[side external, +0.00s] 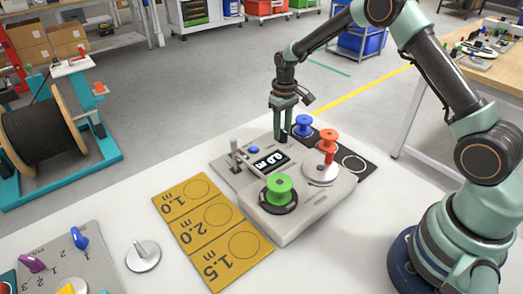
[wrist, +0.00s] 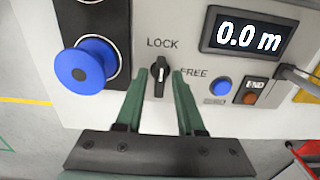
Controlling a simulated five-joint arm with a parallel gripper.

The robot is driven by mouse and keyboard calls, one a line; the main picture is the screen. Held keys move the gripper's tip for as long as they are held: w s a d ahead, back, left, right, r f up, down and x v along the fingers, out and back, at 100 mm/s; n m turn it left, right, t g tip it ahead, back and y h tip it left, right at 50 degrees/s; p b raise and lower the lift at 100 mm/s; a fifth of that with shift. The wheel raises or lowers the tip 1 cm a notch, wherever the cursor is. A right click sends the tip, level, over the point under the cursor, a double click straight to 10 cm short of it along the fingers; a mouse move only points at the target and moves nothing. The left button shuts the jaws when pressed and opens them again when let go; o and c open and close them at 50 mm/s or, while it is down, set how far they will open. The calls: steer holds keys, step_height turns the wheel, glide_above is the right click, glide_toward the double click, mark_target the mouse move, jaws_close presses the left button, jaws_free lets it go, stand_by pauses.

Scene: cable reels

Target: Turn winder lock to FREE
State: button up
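The winder lock (wrist: 160,78) is a small black knob on the pale winder panel, between the words LOCK above it and FREE to its right in the wrist view. Its long grip stands upright there, with a white mark toward LOCK. My gripper (wrist: 160,73) is open, with one green finger on each side of the knob. Whether the fingers touch it I cannot tell.
The display (wrist: 248,37) reads 0.0 m. Beside it are a blue button (wrist: 221,87) and an orange button (wrist: 250,96). A blue reel (side external: 303,124) stands close to my gripper. An orange reel (side external: 327,140) and a green reel (side external: 279,188) stand nearer the camera.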

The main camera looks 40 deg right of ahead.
jaws_close()
steer(key=m, duration=0.8)
steer(key=shift+m, duration=0.4)
steer(key=m, duration=0.3)
